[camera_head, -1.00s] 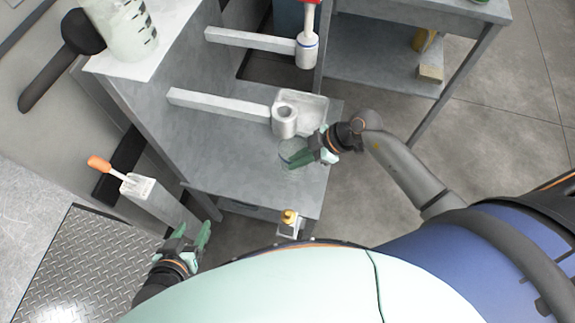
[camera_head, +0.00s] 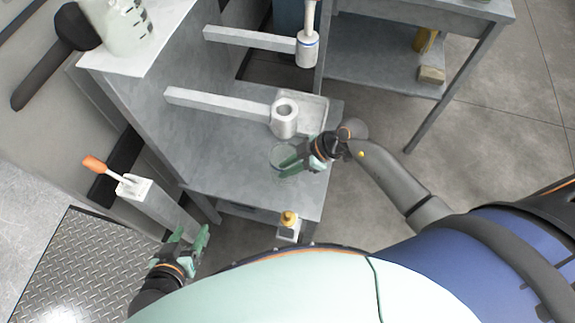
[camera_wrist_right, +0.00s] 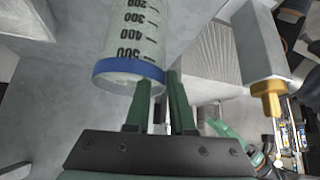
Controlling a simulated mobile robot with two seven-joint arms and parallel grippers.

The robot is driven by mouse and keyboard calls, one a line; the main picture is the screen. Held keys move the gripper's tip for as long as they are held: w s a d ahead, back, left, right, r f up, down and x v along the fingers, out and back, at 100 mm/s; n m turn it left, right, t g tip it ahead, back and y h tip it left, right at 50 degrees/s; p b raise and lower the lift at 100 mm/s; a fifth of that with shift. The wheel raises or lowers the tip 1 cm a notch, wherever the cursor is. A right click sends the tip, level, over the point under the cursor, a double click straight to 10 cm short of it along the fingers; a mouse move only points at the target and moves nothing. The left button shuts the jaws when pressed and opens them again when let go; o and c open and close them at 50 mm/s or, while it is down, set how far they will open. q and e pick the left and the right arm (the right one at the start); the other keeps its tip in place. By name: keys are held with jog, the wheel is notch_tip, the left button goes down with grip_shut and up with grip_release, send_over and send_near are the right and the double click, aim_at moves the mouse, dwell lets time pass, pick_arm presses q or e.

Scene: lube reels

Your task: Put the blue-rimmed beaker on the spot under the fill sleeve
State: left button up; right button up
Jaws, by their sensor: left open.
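The clear blue-rimmed beaker (camera_head: 279,155) is at my right gripper (camera_head: 290,163), over the grey bench. In the right wrist view, the beaker (camera_wrist_right: 130,45) shows its blue band and black scale, with the green fingers (camera_wrist_right: 160,100) at its rim. The beaker moves along with the fingers, so they are shut on it. A hollow white sleeve (camera_head: 284,122), likely the fill sleeve, sits at the end of a grey arm, just above the beaker in the picture. The spot under it is hidden. My left gripper (camera_head: 190,238) is open and empty at lower left.
A shallow pale tray (camera_head: 317,105) lies beside the sleeve. A second arm carries a white cylinder (camera_head: 307,50) with a blue ring. A brass-topped fitting (camera_head: 289,218) is at the bench front.

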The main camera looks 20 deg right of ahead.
jog(key=shift+o, duration=1.3)
pick_arm(q)
jog(key=r+p, duration=0.2)
jog(key=p, duration=0.1)
jog(key=shift+w+d+r+p, duration=0.1)
jog(key=shift+d+r+p, duration=0.15)
jog(key=shift+d+p, duration=0.1)
pick_arm(e)
jog(key=v, duration=1.2)
jog(key=shift+r, duration=0.1)
